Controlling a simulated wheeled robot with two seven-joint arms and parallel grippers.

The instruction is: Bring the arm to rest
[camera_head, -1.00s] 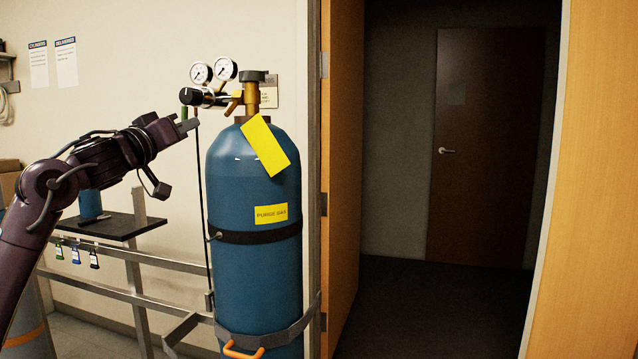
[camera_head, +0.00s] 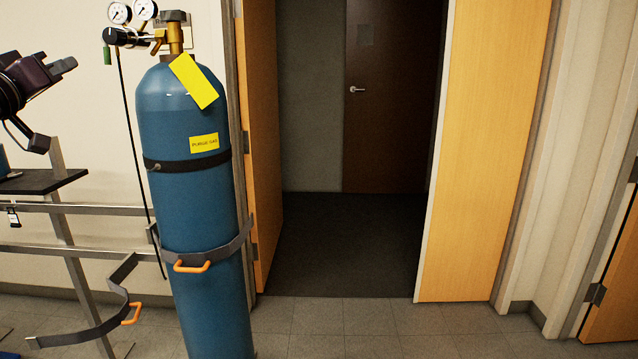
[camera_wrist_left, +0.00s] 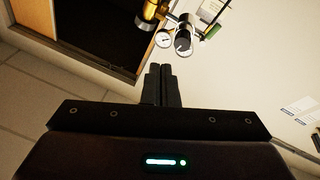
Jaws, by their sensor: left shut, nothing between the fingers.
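My left gripper (camera_head: 66,66) is at the upper left of the head view, left of the blue gas cylinder and apart from it. Its fingers are shut and empty; they also show side by side in the left wrist view (camera_wrist_left: 162,84). The blue cylinder (camera_head: 190,230) stands upright, with a yellow tag, a purge gas label and a strap around it. The regulator with two gauges (camera_head: 132,28) is on its top, and shows beyond the fingers in the left wrist view (camera_wrist_left: 180,42). My right gripper is not in view.
An open doorway (camera_head: 345,250) with a dark floor lies right of the cylinder. A metal rail frame (camera_head: 85,252) and a small dark shelf (camera_head: 42,181) stand at the left. An open strap with an orange handle (camera_head: 132,314) sticks out beside the cylinder. Tiled floor (camera_head: 370,325) in front is clear.

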